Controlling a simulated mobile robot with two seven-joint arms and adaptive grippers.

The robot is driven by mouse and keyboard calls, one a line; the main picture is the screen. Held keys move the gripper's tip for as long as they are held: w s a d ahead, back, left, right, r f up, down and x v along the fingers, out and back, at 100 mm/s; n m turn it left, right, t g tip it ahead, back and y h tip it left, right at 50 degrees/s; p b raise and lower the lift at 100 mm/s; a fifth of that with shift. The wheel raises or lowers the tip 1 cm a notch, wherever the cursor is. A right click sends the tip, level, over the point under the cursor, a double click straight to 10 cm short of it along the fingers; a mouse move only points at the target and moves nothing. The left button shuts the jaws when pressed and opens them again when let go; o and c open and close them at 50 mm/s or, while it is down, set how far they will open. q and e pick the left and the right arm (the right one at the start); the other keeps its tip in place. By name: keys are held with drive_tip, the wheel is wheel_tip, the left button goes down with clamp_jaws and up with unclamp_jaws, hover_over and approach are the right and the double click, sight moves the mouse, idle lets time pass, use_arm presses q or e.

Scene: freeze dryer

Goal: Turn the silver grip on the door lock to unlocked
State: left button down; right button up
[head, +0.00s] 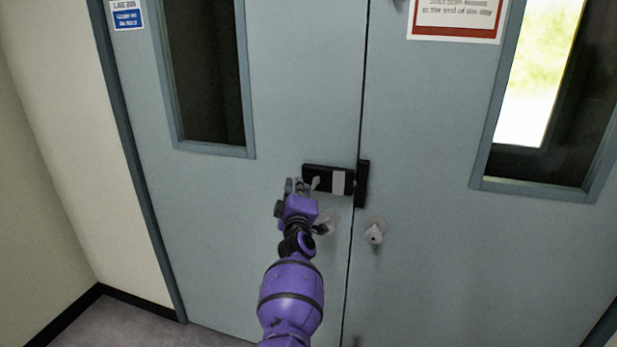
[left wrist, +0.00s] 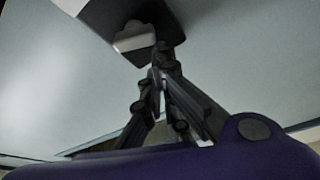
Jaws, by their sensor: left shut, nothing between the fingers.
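The door lock (head: 328,180) is a black box mounted across the seam of the grey-blue double doors, with a pale band and a black catch on its right. A small silver grip (head: 315,183) shows on the left part of its face. My left gripper (head: 299,186) is shut and empty, at the lock's left end and close to the silver grip; I cannot tell whether they touch. In the left wrist view the closed fingertips (left wrist: 160,52) lie just below the dark lock (left wrist: 165,14) and a pale silver piece (left wrist: 135,38). My right gripper is not in view.
Round door knobs (head: 375,232) sit below the lock on either side of the seam; my left wrist partly covers the left one. A red-bordered sign (head: 456,34) and a blue sign (head: 127,17) are higher up. The door face around the lock is flat and clear.

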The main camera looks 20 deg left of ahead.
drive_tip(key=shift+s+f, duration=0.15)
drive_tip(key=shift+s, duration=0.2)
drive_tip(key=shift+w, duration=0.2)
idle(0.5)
